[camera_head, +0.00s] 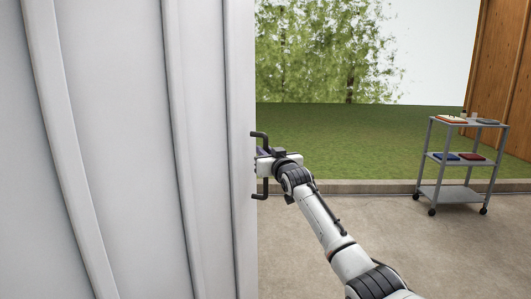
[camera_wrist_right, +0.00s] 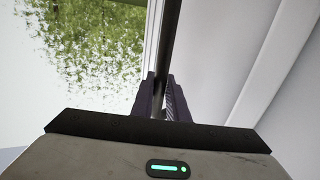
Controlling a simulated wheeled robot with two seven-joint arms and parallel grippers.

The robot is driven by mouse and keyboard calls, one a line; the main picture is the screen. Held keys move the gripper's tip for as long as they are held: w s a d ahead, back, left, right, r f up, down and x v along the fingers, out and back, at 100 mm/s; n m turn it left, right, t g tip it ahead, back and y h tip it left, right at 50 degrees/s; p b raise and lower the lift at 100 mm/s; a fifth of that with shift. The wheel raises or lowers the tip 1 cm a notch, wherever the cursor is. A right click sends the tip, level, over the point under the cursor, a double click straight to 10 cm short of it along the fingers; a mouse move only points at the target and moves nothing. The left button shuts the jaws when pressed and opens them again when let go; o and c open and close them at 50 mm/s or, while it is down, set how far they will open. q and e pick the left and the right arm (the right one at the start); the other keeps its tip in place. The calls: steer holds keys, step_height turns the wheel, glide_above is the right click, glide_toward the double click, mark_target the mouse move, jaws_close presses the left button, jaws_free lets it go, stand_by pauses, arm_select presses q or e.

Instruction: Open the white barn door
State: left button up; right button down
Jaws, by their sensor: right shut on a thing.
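The white barn door (camera_head: 120,150) fills the left half of the head view, with raised vertical ribs. Its right edge stands beside an opening onto grass. A dark bar handle (camera_head: 261,136) sticks out at that edge. My right gripper (camera_head: 264,160) is at the handle, its arm reaching in from the lower right. In the right wrist view, the handle (camera_wrist_right: 168,40) runs between the two fingers of my right gripper (camera_wrist_right: 160,98), which is shut on it. The door's white face (camera_wrist_right: 225,50) is to the right there. My left gripper is not in view.
A grey wheeled cart (camera_head: 460,160) with several items on its shelves stands at the right, near a wooden wall (camera_head: 500,70). A low sill (camera_head: 370,186) runs along the grass (camera_head: 380,140). The concrete floor (camera_head: 430,245) between door and cart is clear.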

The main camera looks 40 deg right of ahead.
steer(key=shift+w+a+f, duration=0.1)
steer(key=shift+a+f, duration=0.25)
steer(key=shift+f, duration=0.05)
steer(key=c, duration=1.7)
jaws_free()
steer(key=shift+a+r, duration=0.1)
steer(key=shift+r, duration=0.1)
steer(key=shift+r, duration=0.1)
steer(key=b+v, duration=0.1)
steer(key=v, duration=0.9)
